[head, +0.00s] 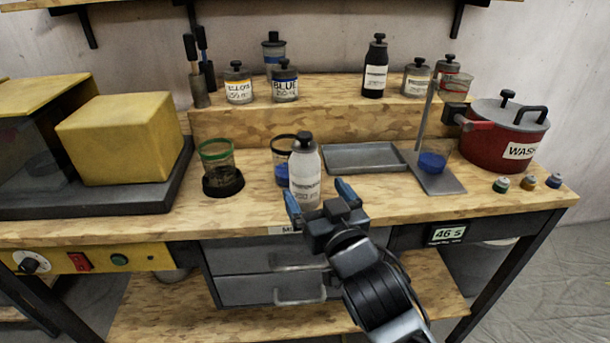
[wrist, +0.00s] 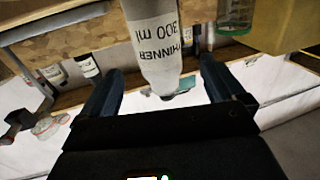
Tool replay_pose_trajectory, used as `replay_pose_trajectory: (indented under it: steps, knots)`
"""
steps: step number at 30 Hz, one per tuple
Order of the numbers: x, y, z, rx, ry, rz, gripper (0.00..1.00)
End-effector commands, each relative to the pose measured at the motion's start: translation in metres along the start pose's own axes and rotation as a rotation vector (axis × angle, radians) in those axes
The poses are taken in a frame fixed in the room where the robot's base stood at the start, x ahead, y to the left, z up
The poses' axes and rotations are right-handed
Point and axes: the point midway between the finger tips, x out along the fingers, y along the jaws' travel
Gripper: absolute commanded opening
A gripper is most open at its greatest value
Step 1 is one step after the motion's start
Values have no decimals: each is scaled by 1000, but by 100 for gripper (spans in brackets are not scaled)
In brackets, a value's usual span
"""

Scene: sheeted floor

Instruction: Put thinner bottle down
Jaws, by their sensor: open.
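The thinner bottle (head: 304,178) is white with a dark cap and a "THINNER 300 ml" label. In the head view it appears upright on the bench top near the front edge. My gripper (head: 318,197) is open on the front side of the bottle, its blue fingers spread to either side of the bottle's lower part. In the wrist view the bottle (wrist: 153,40) shows inverted, between and beyond the open fingers of my gripper (wrist: 157,68), with visible gaps on both sides. Contact between its base and the bench is hard to confirm.
Behind the bottle stands a cup with blue contents (head: 281,172); a green-rimmed cup (head: 216,155) is to the left. A grey tray (head: 364,157) lies right of the bottle, then a stand (head: 437,180) and a red pot (head: 500,140).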

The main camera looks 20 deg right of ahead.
Motion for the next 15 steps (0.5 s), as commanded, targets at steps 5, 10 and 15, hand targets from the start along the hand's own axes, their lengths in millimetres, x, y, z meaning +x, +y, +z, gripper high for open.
replay_pose_trajectory:
  steps: [5, 10, 15]
  knots:
    - [19, -1, -15, 3, 12, 10, 96]
    - [36, -1, -16, 4, 11, 11, 96]
    - [52, 0, -17, 4, 12, 11, 96]
